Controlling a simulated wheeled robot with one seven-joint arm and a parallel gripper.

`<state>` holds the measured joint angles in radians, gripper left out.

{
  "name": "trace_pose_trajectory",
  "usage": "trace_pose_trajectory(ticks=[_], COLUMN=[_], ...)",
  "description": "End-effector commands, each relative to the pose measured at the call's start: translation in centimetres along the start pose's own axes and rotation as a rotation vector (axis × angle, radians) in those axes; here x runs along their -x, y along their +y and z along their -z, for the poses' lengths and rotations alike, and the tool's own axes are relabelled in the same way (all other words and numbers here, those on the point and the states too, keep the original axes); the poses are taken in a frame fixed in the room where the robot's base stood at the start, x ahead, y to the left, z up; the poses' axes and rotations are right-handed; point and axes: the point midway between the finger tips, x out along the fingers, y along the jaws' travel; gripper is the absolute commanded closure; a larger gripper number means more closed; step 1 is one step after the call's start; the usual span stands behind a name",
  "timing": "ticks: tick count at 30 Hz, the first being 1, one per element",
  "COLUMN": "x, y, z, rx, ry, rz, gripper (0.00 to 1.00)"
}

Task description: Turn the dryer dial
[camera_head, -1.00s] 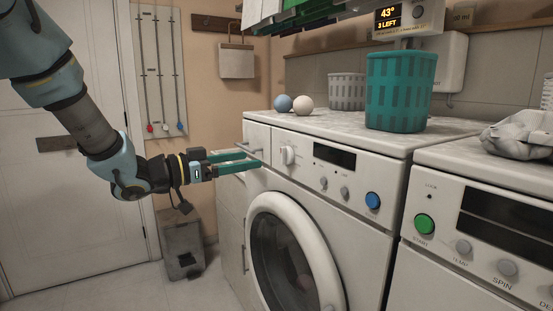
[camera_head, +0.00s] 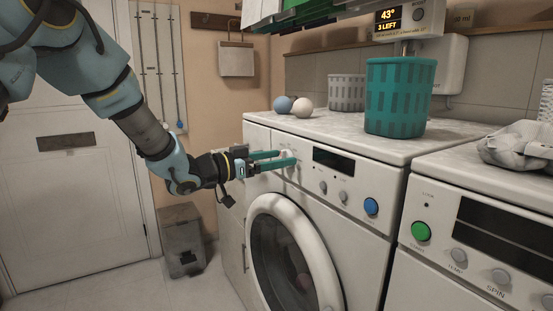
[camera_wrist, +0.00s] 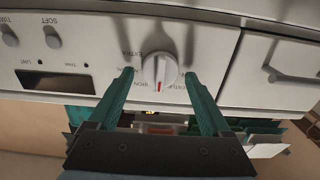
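The dial (camera_wrist: 160,70) is a round white knob with a raised grip bar and a red mark, on the white front panel of the left machine (camera_head: 345,193). In the wrist view it sits between and just beyond the tips of my gripper (camera_wrist: 158,78). The two green fingers are apart, one on each side of the dial, with a visible gap to it. In the head view my gripper (camera_head: 290,158) is at the panel's left part, and its fingers largely hide the dial.
A second machine (camera_head: 480,235) with a green button stands at the right. A teal basket (camera_head: 398,97) and two balls (camera_head: 292,105) are on top of the left machine. A grey bin (camera_head: 182,241) stands on the floor. A shelf (camera_head: 330,22) hangs above.

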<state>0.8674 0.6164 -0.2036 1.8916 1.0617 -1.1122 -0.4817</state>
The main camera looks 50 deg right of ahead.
Motion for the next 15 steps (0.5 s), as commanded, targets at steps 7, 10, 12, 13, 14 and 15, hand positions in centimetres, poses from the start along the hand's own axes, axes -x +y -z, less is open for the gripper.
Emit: trace_pose_trajectory(ticks=[7,10,12,13,14,15], x=[0.03,0.03,0.03,0.03,0.03,0.03], y=[0.0,0.0,0.0,0.0,0.0,0.0], z=[0.0,0.0,0.01,0.01,0.01,0.0], rx=[0.0,0.0,0.0,0.0,0.0,0.0], ry=[0.0,0.0,0.0,0.0,0.0,0.0], rz=[0.0,0.0,0.0,0.0,0.0,0.0], gripper=[0.47,0.58,0.66,0.7,0.73,0.78])
